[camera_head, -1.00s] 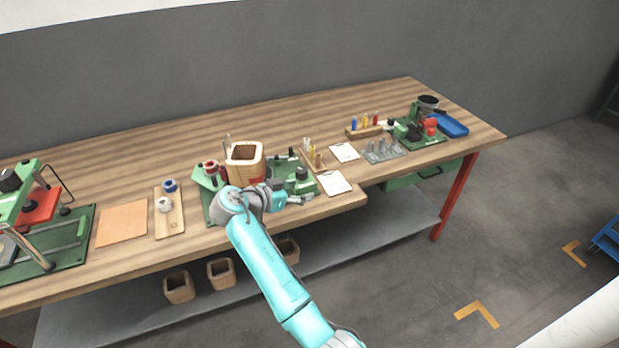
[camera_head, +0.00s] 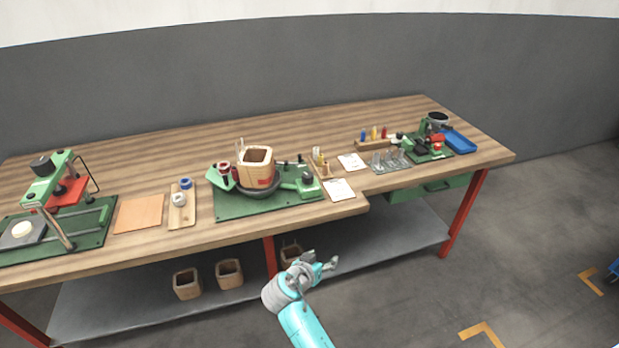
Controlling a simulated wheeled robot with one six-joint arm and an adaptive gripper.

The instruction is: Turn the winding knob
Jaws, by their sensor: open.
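The winding station stands on a green baseplate (camera_head: 236,207) at the middle of the bench. A square wooden coil former (camera_head: 256,165) sits on a dark round turntable (camera_head: 259,189) there. Right of it is a green housing (camera_head: 300,181) with a small grey-green knob-like part (camera_head: 307,177); I take this for the winding knob, but it is too small to be sure. My gripper (camera_head: 328,264) is open and empty, in front of the bench's front edge and apart from the station. Its fingers point right.
A green press (camera_head: 50,205) stands far left. Wooden formers (camera_head: 229,273) rest on the lower shelf.

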